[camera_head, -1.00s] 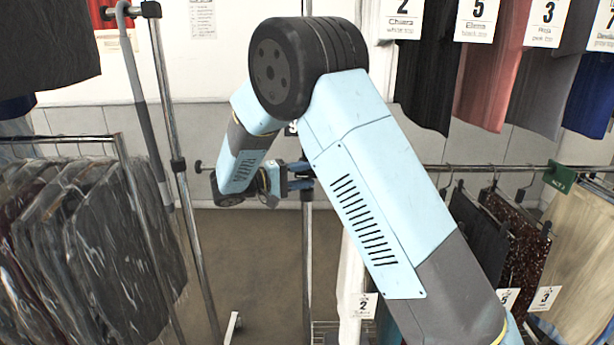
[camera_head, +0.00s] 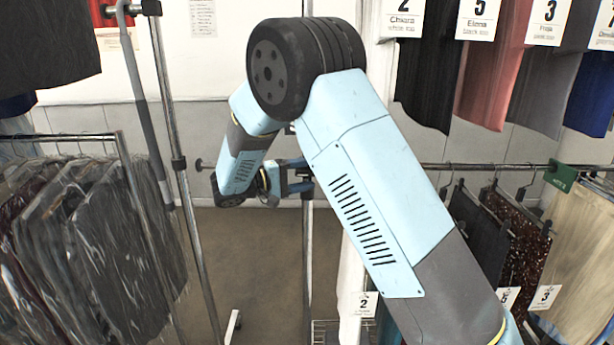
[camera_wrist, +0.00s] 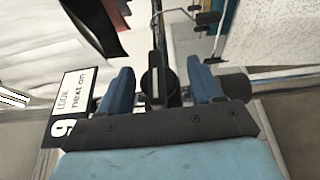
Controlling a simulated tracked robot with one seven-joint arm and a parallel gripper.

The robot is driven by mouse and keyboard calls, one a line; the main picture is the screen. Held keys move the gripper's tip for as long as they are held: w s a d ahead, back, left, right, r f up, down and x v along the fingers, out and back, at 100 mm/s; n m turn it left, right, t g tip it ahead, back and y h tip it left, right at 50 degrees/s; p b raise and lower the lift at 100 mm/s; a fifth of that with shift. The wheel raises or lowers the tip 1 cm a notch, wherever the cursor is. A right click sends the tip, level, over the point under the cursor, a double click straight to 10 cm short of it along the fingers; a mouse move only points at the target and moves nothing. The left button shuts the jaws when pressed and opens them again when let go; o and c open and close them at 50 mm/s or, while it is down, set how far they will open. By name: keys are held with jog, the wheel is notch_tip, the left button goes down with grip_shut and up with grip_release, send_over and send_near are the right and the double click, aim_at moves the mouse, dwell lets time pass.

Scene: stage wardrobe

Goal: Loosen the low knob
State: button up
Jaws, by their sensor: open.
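The low knob (camera_wrist: 154,82) is black with a pale stripe down its face. In the wrist view it stands between the two blue fingers of my gripper (camera_wrist: 160,88), with a visible gap on each side. The gripper is open, and the fingers do not appear to touch the knob. In the head view my gripper (camera_head: 300,178) is at a thin upright metal post (camera_head: 307,250), by a horizontal rail. In that view I cannot make out the knob among the gripper parts.
A rack of covered dark garments (camera_head: 95,250) stands at the left, beside a tall metal stand (camera_head: 178,163). Hanging garments (camera_head: 500,240) and a rail (camera_head: 440,168) are at the right. A white card (camera_wrist: 75,105) is close to the left finger. Bare floor (camera_head: 250,255) lies below.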

jog(key=v, duration=1.4)
jog(key=shift+w, duration=0.1)
